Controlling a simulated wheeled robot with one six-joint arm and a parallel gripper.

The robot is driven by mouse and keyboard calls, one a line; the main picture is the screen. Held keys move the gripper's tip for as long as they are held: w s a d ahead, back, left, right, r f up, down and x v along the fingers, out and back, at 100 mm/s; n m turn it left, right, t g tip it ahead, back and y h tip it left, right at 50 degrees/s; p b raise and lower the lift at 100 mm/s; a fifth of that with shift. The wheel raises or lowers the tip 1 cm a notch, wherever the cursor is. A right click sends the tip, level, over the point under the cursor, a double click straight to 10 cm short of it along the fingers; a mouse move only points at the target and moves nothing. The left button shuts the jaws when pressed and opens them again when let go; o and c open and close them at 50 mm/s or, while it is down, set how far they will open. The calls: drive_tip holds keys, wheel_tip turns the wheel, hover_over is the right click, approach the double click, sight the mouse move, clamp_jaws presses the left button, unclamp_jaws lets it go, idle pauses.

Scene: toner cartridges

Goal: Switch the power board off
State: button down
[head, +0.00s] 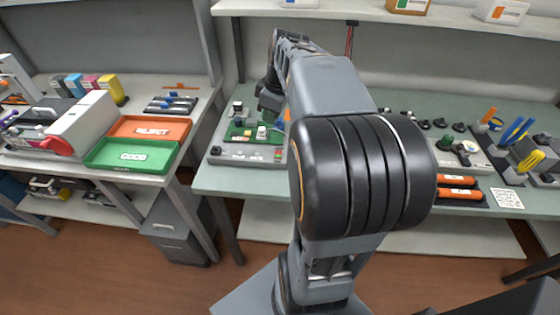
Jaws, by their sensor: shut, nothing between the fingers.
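A grey unit (240,157) with a green circuit board on top sits on the green-topped bench, left of my arm; it looks like the power board. Small knobs and parts stand on it, and small red and green marks show at its front right. I cannot make out its switch or whether it is on. My gripper (268,103) is shut and empty, above the back right of this unit. My arm hides part of the gripper and the unit's right side.
A left bench holds a green GOOD tray (106,166), an orange REJECT tray (120,139) and toner cartridges (107,88). Right of my arm lie orange cylinders (456,181) and a tool holder (508,170). A shelf (340,12) runs above the bench.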

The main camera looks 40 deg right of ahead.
drive_tip(key=n+b, duration=0.2)
hover_over(277, 152)
drive_tip(key=s+d, duration=0.2)
drive_tip(key=s, duration=0.1)
wheel_tip(277, 152, down, 4)
drive_tip(key=shift+s+d+r+n+y, duration=0.2)
drive_tip(key=shift+n+y, duration=0.1)
drive_tip(key=shift+y, duration=0.1)
drive_tip(key=b+x, duration=0.1)
drive_tip(key=x, duration=1.1)
drive_tip(key=shift+s+d, duration=0.1)
drive_tip(key=shift+d, duration=0.05)
drive_tip(key=shift+d+f, duration=0.1)
drive_tip(key=shift+f, duration=0.95)
